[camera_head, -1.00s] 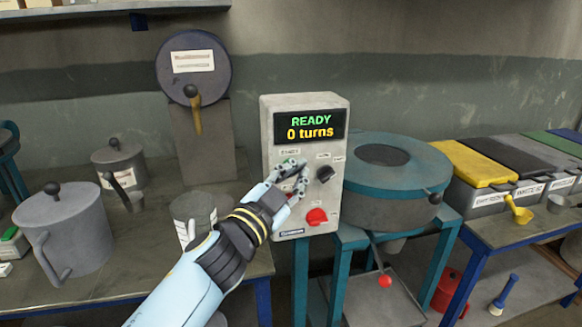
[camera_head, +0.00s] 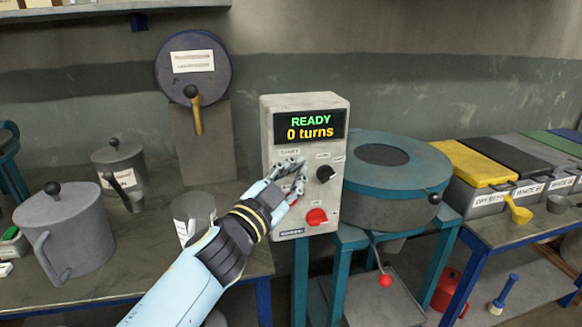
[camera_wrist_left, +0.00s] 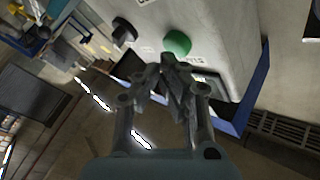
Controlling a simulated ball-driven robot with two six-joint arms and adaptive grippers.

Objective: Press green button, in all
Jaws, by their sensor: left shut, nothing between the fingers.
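The grey control box (camera_head: 335,205) stands upright with a display (camera_head: 310,127) reading "READY" and "0 turns". In the left wrist view the green button (camera_wrist_left: 177,43) sits on the box face, just beyond my left fingertips, with a gap showing in that picture. In the head view the button is hidden behind my left gripper (camera_head: 292,172), below the upper left label. The left gripper is shut and empty, in front of the box face. A black knob (camera_head: 325,174) and a red knob (camera_head: 317,216) are on the same face. My right gripper is not in view.
A round teal machine (camera_head: 350,170) on a teal stand is right of the box. Lidded bins (camera_head: 480,160) stand further right. Grey pots (camera_head: 62,235) and a disc with a handle (camera_head: 194,75) are on the left table.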

